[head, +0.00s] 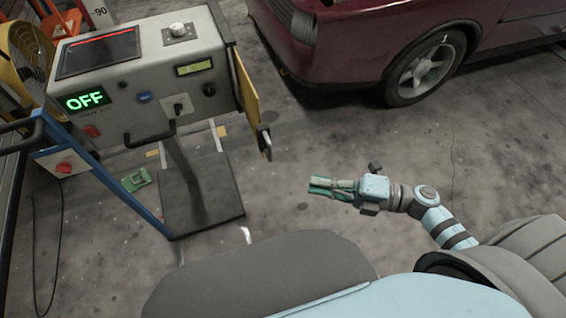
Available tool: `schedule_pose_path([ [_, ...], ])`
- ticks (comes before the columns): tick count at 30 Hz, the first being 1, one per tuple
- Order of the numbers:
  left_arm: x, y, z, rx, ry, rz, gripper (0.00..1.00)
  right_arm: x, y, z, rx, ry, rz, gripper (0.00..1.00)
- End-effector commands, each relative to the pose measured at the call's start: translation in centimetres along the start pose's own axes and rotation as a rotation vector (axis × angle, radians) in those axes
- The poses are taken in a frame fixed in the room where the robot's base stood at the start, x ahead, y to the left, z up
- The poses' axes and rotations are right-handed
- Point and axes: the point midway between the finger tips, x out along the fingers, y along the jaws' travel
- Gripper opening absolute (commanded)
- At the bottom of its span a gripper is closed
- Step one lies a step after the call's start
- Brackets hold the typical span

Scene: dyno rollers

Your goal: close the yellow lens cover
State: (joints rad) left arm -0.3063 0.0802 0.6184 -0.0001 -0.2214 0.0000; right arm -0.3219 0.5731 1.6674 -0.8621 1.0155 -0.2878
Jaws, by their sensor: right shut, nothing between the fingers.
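A yellow panel, which appears to be the yellow lens cover (248,97), shows nearly edge-on at the right side of the grey control console. I cannot tell its exact opening angle. A dark part with a pale metal end sits by its lower edge. My right gripper (332,188) is shut and empty, above the floor to the right of and below the cover, clearly apart from it. Its fingers point left. My left gripper is not in view.
The grey console (150,75) has a green OFF display, knobs and a dark handle, on a post with a dark base plate (202,195). A blue rail stands at left. A green object (136,180) lies on the floor. A red car (370,45) stands behind. Floor between gripper and console is clear.

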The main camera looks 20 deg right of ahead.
Motion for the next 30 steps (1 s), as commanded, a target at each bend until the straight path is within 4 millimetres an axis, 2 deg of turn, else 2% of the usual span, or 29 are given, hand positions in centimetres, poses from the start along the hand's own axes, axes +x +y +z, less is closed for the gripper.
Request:
schedule_pose_path([
  [8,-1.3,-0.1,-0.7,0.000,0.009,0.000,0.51,6.2,0.4,0.2,0.004,-0.006,0.007,0.00],
  [12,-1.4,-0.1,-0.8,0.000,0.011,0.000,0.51,8.0,0.3,1.7,0.004,-0.005,0.004,0.00],
  [18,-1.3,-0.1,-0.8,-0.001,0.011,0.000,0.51,9.1,0.1,2.9,0.005,-0.006,0.002,0.00],
  [30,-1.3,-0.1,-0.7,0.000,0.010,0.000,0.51,9.1,0.1,3.2,0.005,-0.008,0.002,0.00],
])
